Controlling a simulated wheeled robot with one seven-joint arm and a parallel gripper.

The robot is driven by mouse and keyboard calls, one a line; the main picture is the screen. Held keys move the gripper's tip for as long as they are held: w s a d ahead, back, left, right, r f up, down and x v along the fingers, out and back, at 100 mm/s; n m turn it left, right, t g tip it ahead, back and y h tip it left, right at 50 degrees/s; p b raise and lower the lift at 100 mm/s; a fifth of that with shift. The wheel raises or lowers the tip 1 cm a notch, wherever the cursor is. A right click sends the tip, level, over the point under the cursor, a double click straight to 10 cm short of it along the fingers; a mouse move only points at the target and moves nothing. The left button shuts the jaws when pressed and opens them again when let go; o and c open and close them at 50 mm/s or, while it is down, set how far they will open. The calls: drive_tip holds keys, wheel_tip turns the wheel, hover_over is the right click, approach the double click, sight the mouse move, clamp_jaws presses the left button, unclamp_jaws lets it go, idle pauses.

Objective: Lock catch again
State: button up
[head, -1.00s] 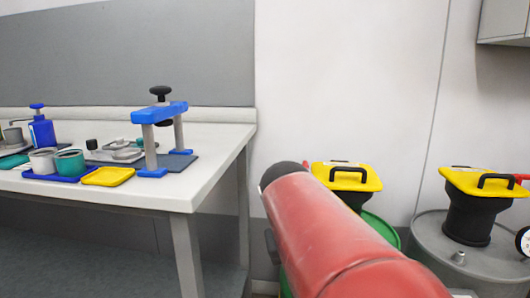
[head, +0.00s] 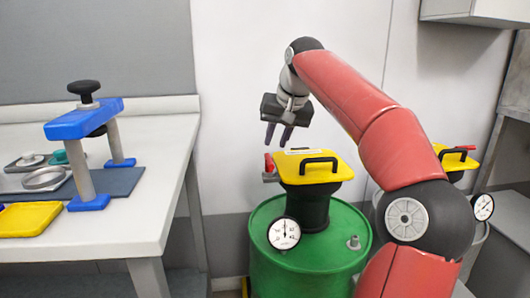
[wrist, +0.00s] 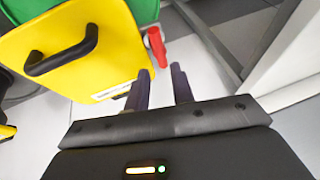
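A green drum (head: 262,262) carries a black neck with a yellow lid (head: 300,178) that has a black handle. A red catch (head: 268,163) sits at the lid's left edge; it also shows in the wrist view (wrist: 157,47) beside the yellow lid. My gripper (head: 278,138) points down above the catch, apart from it. In the wrist view my gripper (wrist: 160,85) has two dark fingers with an empty gap between them. The catch lies beyond the fingertips. I cannot tell whether the catch is locked.
A round gauge (head: 284,233) is on the drum's front. A white bench (head: 140,225) stands at left with a blue press frame (head: 85,120) and a yellow tray (head: 30,219). Another yellow-lidded drum is partly behind my arm, with a second gauge (head: 483,207).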

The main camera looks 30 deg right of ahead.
sight(270, 157)
drive_tip(key=x, duration=0.5)
drive_tip(key=shift+w+f, duration=0.1)
drive_tip(key=shift+f, duration=0.15)
clamp_jaws()
